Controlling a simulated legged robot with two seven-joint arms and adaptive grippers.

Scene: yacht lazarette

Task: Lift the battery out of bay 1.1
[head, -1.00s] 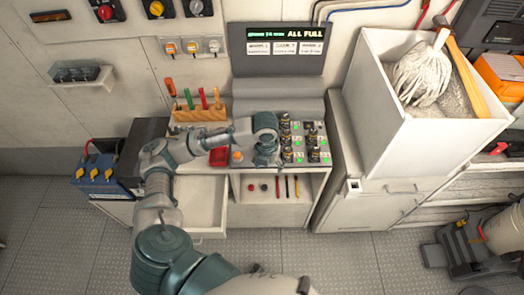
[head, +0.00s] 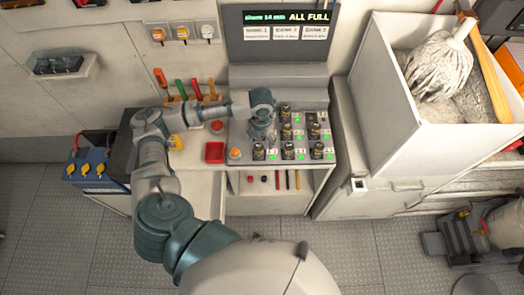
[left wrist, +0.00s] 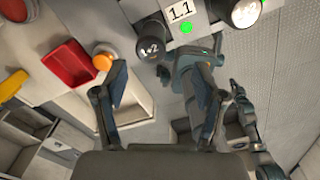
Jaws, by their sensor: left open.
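A dark battery (head: 259,151) stands upright in the front left bay of the charging panel (head: 243,138). In the left wrist view this battery (left wrist: 150,42) is beside the label 1.1 (left wrist: 180,12) and a green light. My left gripper (head: 262,132) is above the left side of the panel, just behind this battery in the head view. In the left wrist view its fingers (left wrist: 165,80) are apart with nothing between them. The battery is beyond the fingertips and looks untouched. My right gripper is not in view.
Several other batteries (head: 317,150) fill neighbouring bays closely. An orange button (head: 234,153) and a red tray (head: 214,152) are left of the battery. A screen (head: 286,18) behind reads ALL FULL. A tall white bin (head: 388,110) with a mop stands at the right.

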